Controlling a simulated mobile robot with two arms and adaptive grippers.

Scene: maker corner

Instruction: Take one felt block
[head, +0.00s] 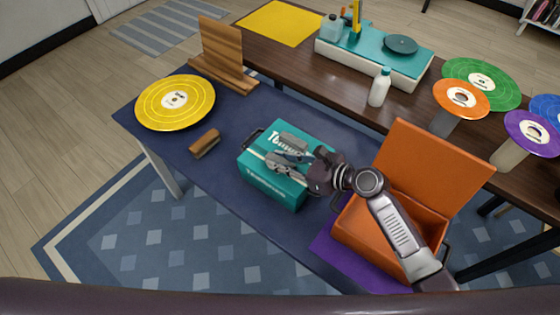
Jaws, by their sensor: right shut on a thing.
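A brown block with a darker lower layer (204,143), perhaps a felt block, lies on the dark blue table left of the teal box (271,186). My right gripper (286,154) is over the top of the teal box. It is shut on a small greyish thing, mostly hidden between its fingers. I cannot tell for sure that this is a felt block, or whether it touches the box. The teal box looks closed, with white lettering on it. My left gripper is not in view.
An orange box (428,160) stands open on the right, partly behind my right arm, with a purple mat (345,262) by it. A yellow record (175,102) and wooden stand (222,55) are at the left. A white bottle (380,87) stands on the brown table behind.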

